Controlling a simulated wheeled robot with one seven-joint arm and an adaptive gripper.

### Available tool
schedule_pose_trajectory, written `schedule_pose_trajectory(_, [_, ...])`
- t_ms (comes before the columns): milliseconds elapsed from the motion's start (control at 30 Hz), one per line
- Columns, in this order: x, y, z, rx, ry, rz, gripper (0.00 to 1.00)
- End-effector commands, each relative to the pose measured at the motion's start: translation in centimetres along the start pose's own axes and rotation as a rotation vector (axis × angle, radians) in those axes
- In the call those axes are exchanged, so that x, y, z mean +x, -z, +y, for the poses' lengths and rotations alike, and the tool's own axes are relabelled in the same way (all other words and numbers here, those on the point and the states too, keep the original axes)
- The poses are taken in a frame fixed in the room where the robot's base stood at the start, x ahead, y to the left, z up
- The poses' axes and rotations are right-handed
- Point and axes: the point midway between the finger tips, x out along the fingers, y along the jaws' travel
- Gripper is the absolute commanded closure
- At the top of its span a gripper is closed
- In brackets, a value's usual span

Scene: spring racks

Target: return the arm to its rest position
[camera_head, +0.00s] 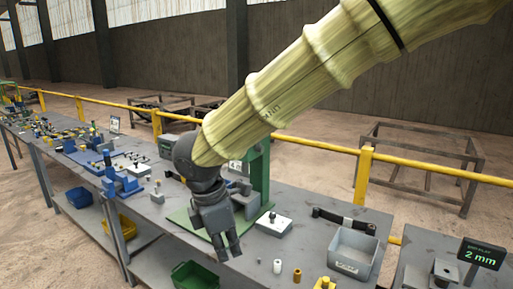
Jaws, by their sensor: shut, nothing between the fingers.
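My gripper (231,249) hangs at the end of my arm, pointing down over the front part of the grey workbench (316,264). It is dark grey, and its fingers are together with nothing between them. My arm, in a pale yellow sleeve, reaches in from the upper right and crosses the middle of the view. It hides part of the bench and of a green stand (261,180) behind it. The gripper appears apart from the small parts on the bench.
Right of my gripper are a white cylinder (277,266), a brown cylinder (297,275), a yellow part (325,283) and a grey bin (352,254). A display reading 2 mm (481,254) stands far right. A yellow railing (310,147) runs behind. A green crate (195,276) sits below the bench.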

Motion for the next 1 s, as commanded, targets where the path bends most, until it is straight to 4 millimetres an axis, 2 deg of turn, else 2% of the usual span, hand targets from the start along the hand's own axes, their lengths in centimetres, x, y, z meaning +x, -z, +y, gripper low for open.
schedule_pose_trajectory(33, [1.9, -0.9, 0.2, -0.063, 0.004, -0.024, 1.0])
schedule_pose_trajectory(267, [11.8, -6.5, 1.2, -0.523, 0.016, -0.176, 1.0])
schedule_pose_trajectory(400, [18.0, -9.5, 0.9, -0.858, 0.05, -0.258, 1.0])
schedule_pose_trajectory(533, [23.4, -11.7, 0.1, -1.182, 0.093, -0.315, 1.0])
schedule_pose_trajectory(767, [32.5, -13.9, -2.9, -1.782, 0.176, -0.365, 1.0])
schedule_pose_trajectory(1000, [40.9, -14.3, -8.1, -2.436, 0.236, -0.352, 1.0])
